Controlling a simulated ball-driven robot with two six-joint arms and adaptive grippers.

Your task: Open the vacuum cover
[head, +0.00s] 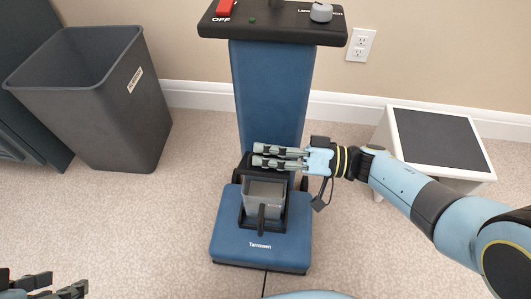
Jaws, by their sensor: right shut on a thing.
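The blue upright vacuum (268,95) stands on the carpet in the middle of the head view. Its base holds a clear grey bin (265,192) in a black frame. The black cover (243,168) appears raised at the back of the bin, against the column; my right gripper hides much of it. My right gripper (257,155) comes in from the right and is shut on the cover, its fingers pointing left across the column. My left gripper (68,283) is at the bottom left corner, open and empty, well away from the vacuum.
A dark grey waste bin (115,110) stands to the left beside a dark cabinet (30,130). A white stool with a dark top (438,140) is on the right behind my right arm. A wall outlet (360,45) is behind. Carpet left of the vacuum is clear.

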